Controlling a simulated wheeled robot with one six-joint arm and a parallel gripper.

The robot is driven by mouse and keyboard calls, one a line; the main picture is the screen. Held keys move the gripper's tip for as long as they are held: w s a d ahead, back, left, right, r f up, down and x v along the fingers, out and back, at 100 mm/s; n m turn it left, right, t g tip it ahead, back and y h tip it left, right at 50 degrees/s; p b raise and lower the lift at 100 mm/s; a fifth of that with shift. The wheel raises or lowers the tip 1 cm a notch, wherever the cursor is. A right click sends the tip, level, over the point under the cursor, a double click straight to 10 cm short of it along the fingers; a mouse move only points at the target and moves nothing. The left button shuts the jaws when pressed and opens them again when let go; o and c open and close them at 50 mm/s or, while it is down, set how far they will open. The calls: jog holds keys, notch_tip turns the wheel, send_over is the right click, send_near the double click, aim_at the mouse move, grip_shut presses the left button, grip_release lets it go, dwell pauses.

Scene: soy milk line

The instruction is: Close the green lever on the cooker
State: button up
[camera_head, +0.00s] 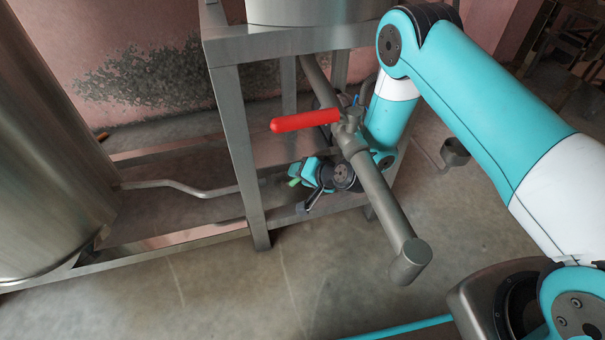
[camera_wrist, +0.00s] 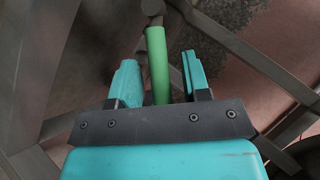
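The green lever (camera_wrist: 157,65) shows in the wrist view between the two teal fingers of my gripper (camera_wrist: 160,80). The fingers are apart, with a gap visible between the lever and each finger. The lever's upper end meets a grey metal fitting (camera_wrist: 152,8). In the head view, my gripper (camera_head: 300,176) is low beside the steel frame, under the pipe with the red lever. A small green bit of the lever (camera_head: 294,182) shows at its fingers; the rest is hidden.
A steel frame leg (camera_head: 240,150) stands just left. A large steel tank (camera_head: 45,150) is at far left. The floor in front (camera_head: 270,295) is clear.

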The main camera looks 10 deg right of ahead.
jog(key=p+v, duration=0.5)
jog(key=v, duration=1.2)
jog(key=shift+s, duration=0.15)
jog(key=shift+r, duration=0.1)
